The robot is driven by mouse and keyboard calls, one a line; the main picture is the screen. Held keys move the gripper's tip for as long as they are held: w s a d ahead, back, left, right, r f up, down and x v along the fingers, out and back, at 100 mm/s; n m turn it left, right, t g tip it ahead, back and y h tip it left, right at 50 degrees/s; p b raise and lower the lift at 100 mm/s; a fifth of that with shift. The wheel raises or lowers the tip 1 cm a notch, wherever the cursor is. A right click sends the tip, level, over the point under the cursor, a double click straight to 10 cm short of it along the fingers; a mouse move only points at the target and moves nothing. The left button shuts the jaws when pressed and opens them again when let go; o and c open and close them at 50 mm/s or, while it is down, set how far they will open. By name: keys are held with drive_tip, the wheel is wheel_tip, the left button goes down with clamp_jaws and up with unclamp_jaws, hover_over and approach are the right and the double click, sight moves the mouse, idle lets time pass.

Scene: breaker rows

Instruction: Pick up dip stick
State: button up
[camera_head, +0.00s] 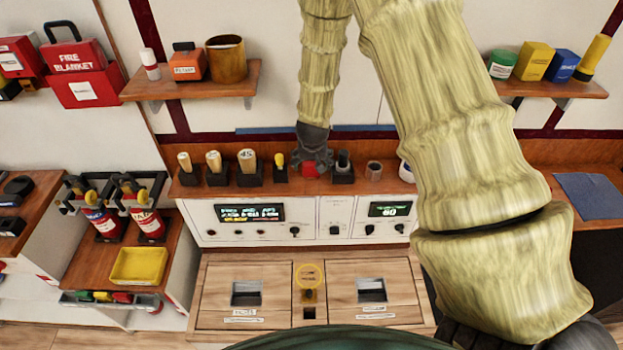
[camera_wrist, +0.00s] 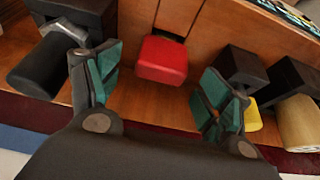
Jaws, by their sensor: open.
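My gripper (camera_head: 312,158) is over the wooden ledge above the control panel, pointing down. In the wrist view its two green-padded fingers (camera_wrist: 158,88) are spread wide and empty. A red block-like top (camera_wrist: 162,60) shows between and a little beyond the fingers, apart from both. In the head view the same red thing (camera_head: 311,169) shows just under my gripper, partly hidden by it. I cannot tell by its look which thing is the dip stick; the red one is closest to my gripper, and whatever lies below its top is hidden.
A yellow handle (camera_head: 279,160) in a black holder stands left of the red thing, with several wooden handles (camera_head: 247,160) farther left. A dark grey handle (camera_head: 343,160) stands close on the right, then a brown cup (camera_head: 374,170). The wall is close behind.

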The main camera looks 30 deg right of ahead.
sight(312, 164)
drive_tip(key=shift+p+x, duration=0.7)
drive_tip(key=shift+x, duration=1.05)
drive_tip(key=c, duration=1.5)
